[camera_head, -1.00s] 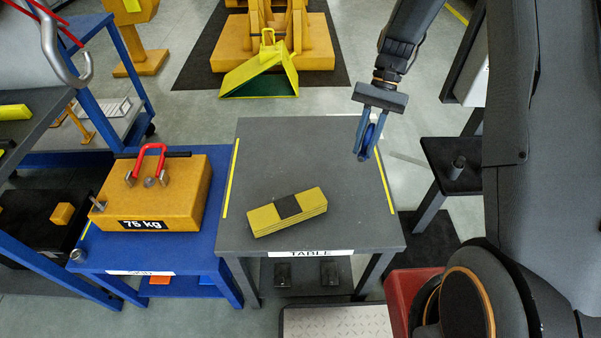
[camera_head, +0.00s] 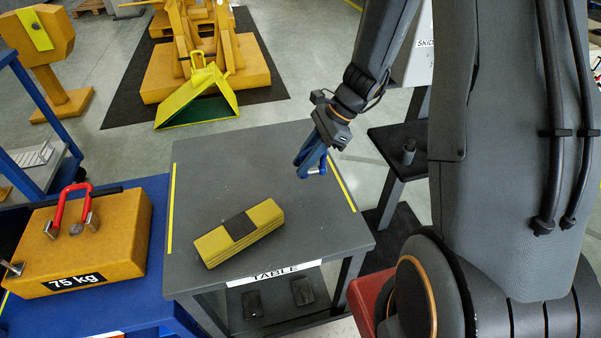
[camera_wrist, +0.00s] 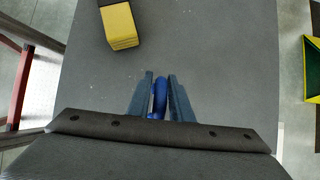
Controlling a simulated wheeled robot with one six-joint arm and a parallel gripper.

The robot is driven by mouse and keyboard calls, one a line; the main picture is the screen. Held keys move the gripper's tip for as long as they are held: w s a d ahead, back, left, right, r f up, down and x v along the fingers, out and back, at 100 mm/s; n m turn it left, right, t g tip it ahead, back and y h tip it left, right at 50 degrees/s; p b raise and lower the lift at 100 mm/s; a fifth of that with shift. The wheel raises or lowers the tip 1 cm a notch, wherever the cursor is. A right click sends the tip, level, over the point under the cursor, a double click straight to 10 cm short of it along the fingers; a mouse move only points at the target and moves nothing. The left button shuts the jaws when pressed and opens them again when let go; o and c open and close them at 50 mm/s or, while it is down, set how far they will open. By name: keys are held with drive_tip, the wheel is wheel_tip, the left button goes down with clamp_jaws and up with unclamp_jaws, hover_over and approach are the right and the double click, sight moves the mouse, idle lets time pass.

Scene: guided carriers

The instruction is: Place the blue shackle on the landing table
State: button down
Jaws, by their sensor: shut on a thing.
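My gripper (camera_head: 313,158) is above the right part of the grey landing table (camera_head: 215,165), near its right yellow line. It is shut on the blue shackle (camera_head: 318,168), which shows between the fingers. In the wrist view the blue shackle (camera_wrist: 160,97) is between the two fingers of my gripper (camera_wrist: 161,92), over the grey table top (camera_wrist: 215,60). Much of the shackle is hidden by the fingers, and I cannot tell whether it touches the table.
A yellow block with a dark band (camera_head: 265,217) lies on the front middle of the table. A blue stand (camera_head: 150,300) with an orange 75 kg weight (camera_head: 110,240) and red shackle (camera_head: 66,205) is at left. The table's back is clear. A dark side stand (camera_head: 395,145) is at right.

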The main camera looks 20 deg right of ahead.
drive_tip(key=shift+f, duration=1.95)
drive_tip(key=shift+f, duration=0.15)
drive_tip(key=c, duration=1.6)
unclamp_jaws()
drive_tip(key=v, duration=1.2)
drive_tip(key=shift+a, duration=0.1)
drive_tip(key=s+r+n+h, duration=0.1)
drive_tip(key=s+n+h, duration=0.1)
drive_tip(key=s+n, duration=0.3)
drive_tip(key=s+d+r+n+h, duration=0.1)
drive_tip(key=s+r+n+h, duration=0.1)
drive_tip(key=s+n, duration=0.3)
drive_tip(key=s+r+n+h, duration=0.2)
drive_tip(key=s+n, duration=0.4)
drive_tip(key=shift+s+d+r+h, duration=0.2)
drive_tip(key=shift+r+h, duration=0.05)
drive_tip(key=shift+h, duration=0.05)
